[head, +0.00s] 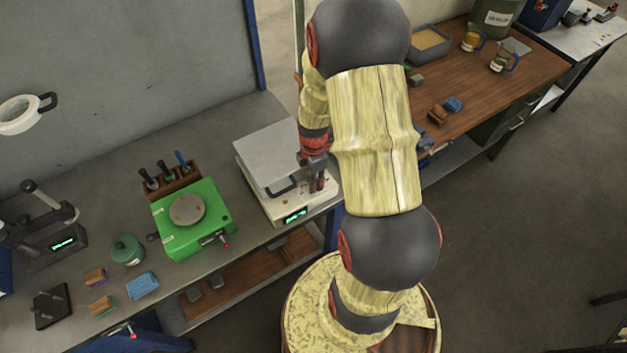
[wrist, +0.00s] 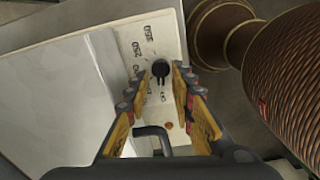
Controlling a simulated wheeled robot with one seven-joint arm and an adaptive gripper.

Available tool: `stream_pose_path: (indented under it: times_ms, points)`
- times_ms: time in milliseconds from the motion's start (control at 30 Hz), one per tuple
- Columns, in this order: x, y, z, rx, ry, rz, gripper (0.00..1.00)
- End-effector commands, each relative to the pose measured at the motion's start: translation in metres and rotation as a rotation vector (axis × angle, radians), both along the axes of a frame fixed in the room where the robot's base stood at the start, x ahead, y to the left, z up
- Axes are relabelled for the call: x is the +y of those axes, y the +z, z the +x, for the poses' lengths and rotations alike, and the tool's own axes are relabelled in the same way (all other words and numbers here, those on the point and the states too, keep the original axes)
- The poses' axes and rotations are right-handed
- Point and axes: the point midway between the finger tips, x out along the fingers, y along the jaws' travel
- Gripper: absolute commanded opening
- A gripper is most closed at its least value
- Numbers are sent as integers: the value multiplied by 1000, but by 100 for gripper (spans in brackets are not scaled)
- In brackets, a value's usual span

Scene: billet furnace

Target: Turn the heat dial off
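The billet furnace is a pale box (head: 313,208) with a grey lid (head: 272,150) and a dark handle, on the grey bench in the head view. A lit green display is on its front. In the wrist view, the black heat dial (wrist: 161,68) sits on the pale panel (wrist: 155,30), with printed numbers and marks around it. My gripper (wrist: 159,76) is open, its two yellow-sided fingers on either side of the dial at the tips. Contact with the dial cannot be told. In the head view, my gripper (head: 317,183) is over the furnace's right part and hides the dial.
The furnace's dark handle (wrist: 152,136) is close to the left finger. A green device (head: 205,235) with a round grey plate stands left of the furnace, in front of a tool holder (head: 172,182). A wooden-topped bench (head: 480,85) is at the right.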

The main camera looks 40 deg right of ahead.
Motion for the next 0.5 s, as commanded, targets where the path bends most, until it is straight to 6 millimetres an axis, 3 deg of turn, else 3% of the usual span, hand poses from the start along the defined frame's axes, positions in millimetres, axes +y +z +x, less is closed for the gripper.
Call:
stream_pose_path:
  times_ms: [300, 500]
  points:
    - [0, 2, 0, 0, -1, 0, 26]
    - [0, 26, 1, -3, -1, -2, 26]
